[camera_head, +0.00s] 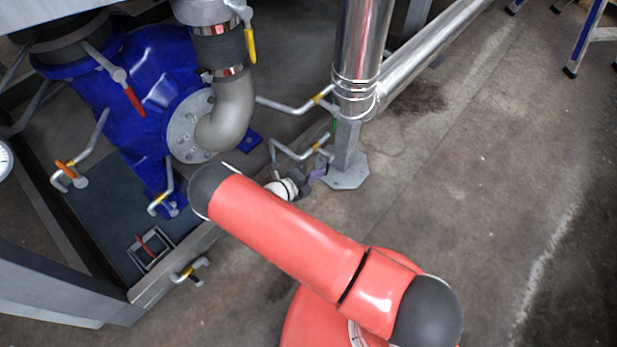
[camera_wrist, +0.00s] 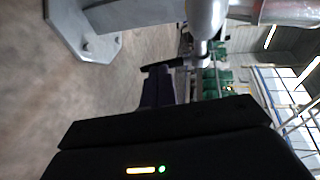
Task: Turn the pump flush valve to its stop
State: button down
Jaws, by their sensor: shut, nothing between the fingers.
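The pump is a large blue casting (camera_head: 145,75) at the upper left of the head view, with several small lever valves on and around it. Which one is the flush valve is not marked. A small purple lever (camera_head: 318,173) sits by a thin grey pipe beside the metal post. My gripper (camera_head: 307,183) is right at this lever, partly hidden behind my arm. In the wrist view, a dark purple piece (camera_wrist: 158,88) stands just beyond my black gripper body, below a grey pipe (camera_wrist: 205,20). The gripper is shut and empty; whether it touches the lever I cannot tell.
A shiny pipe and post (camera_head: 355,60) stand on a bolted foot plate (camera_head: 347,172), close right of my gripper. A grey elbow pipe (camera_head: 232,105) joins the pump. Thin valve pipes crowd the left.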

jog(key=shift+w+d+f, duration=0.1)
dwell(0.3)
jog(key=w+d+f+t+h+b, duration=0.1)
jog(key=b, duration=0.2)
jog(key=shift+b, duration=0.35)
